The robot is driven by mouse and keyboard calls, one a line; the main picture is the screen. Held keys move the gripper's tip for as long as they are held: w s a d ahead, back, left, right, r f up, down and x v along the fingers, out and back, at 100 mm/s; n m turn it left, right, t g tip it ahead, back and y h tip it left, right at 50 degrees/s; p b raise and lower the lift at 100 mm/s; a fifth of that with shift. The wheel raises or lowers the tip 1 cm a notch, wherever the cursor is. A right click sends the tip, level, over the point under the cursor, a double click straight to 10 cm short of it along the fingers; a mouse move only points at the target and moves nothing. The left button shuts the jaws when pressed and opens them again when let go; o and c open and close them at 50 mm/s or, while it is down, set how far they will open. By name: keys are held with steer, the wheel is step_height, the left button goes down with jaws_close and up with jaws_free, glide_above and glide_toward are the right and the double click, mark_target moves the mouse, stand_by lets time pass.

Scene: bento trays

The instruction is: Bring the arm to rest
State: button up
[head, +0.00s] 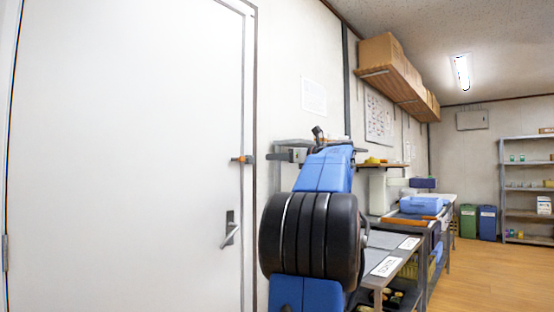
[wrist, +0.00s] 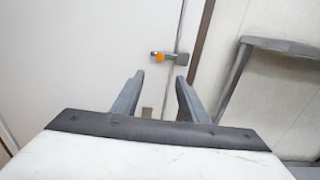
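My arm rises in the middle of the head view, blue and black, folded upright in front of the wall and the near bench. My gripper shows in the wrist view (wrist: 160,76). Its two grey fingers stand apart with nothing between them. Beyond them is a white door (wrist: 90,50) with an orange-tipped latch (wrist: 168,57).
The white door (head: 125,150) fills the left of the head view, with a lever handle (head: 231,236). A grey bench (head: 400,262) with labels stands right of my arm. A wall shelf (head: 395,85) bears boxes. Wooden floor (head: 500,275) is clear at the right.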

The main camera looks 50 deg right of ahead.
stand_by(0.3)
steer(key=w+a+f+n+g+y, duration=0.15)
steer(key=w+a+f+n, duration=0.35)
steer(key=a, duration=0.5)
steer(key=w+a+f+n+g+y, duration=0.1)
steer(key=w+a+f+n+g, duration=0.1)
steer(key=a+f, duration=0.55)
steer(key=s+a+f+n+g+y, duration=0.15)
steer(key=a+f+n, duration=0.35)
steer(key=a, duration=0.5)
steer(key=s+a+f+n+g, duration=0.1)
steer(key=a+f+n+g, duration=0.25)
steer(key=a+f, duration=0.5)
steer(key=s+a+f+n+g+h, duration=0.1)
steer(key=s+a+f+n, duration=0.5)
steer(key=s+f+n, duration=0.1)
steer(key=s+a+f+n+g+h, duration=0.1)
steer(key=s+a+f+n+g, duration=0.1)
steer(key=s+a+f+n, duration=0.3)
steer(key=s+a+f+n+g, duration=0.1)
steer(key=s+a+f+n, duration=0.5)
steer(key=f, duration=1)
steer(key=s+n, duration=0.3)
steer(key=s, duration=0.3)
steer(key=shift+s+a+g+h, duration=0.35)
steer(key=shift+s+h, duration=0.05)
